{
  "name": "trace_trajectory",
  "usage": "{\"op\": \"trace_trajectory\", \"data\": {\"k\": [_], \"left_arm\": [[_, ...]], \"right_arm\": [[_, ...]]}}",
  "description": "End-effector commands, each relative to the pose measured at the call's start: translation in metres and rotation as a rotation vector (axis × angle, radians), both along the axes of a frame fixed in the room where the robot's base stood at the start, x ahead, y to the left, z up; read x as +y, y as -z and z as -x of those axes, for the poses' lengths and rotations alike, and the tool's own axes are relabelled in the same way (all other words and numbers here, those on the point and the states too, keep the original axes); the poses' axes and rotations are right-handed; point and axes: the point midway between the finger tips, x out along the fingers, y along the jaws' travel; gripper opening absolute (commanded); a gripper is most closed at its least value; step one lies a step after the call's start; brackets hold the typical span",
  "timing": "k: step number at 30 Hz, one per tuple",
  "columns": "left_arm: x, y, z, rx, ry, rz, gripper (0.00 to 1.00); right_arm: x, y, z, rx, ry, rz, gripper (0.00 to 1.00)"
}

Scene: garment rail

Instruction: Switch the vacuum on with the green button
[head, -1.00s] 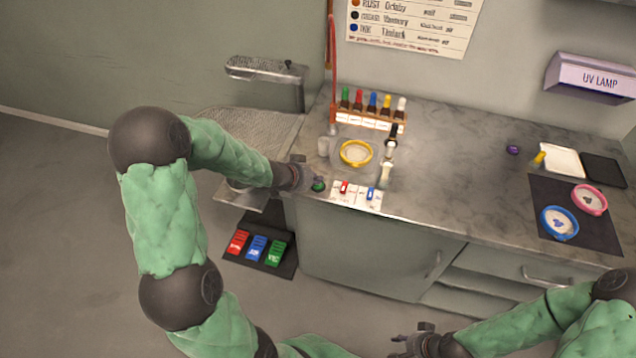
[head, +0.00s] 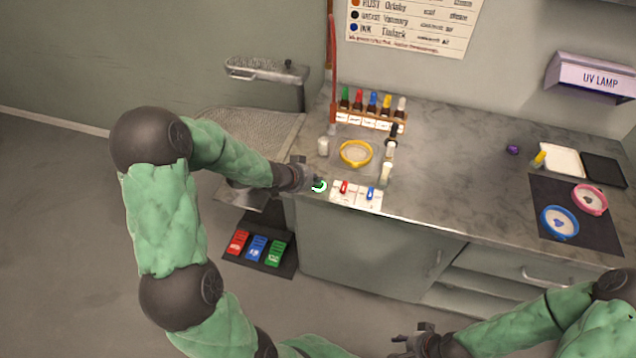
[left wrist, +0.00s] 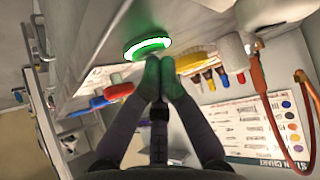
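The green button (head: 319,186) is at the front left of the grey counter, and a bright white ring now glows around it. In the left wrist view the lit button (left wrist: 147,46) is just beyond my fingertips. My left gripper (head: 312,183) is beside the button, with its fingertips (left wrist: 161,80) together and nothing between them. The fingertips look tinted green by the light. I cannot tell whether they touch the button. My right gripper (head: 410,343) is low at the bottom of the head view, in front of the drawers, and its finger opening is unclear.
A panel with a red switch (head: 344,187) and a blue switch (head: 371,193) lies right of the button. A yellow dish (head: 356,153), small bottles and a bottle rack (head: 367,121) stand behind. Red, blue and green pedals (head: 256,248) are on the floor below.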

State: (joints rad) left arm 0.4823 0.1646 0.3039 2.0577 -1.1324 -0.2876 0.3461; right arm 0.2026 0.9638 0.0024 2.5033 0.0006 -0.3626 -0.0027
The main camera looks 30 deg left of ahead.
Motion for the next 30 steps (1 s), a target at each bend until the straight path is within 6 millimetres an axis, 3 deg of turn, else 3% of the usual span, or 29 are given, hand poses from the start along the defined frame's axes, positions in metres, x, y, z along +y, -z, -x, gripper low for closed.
{"op": "trace_trajectory", "data": {"k": [13,30], "left_arm": [[-0.001,0.008,0.002,0.008,-0.001,0.002,0.0],[-0.001,0.001,0.002,0.008,0.001,0.002,0.0]], "right_arm": [[0.0,0.002,0.0,0.0,0.0,0.0,0.4],[0.0,-0.008,0.0,0.0,0.0,0.0,0.4]]}}
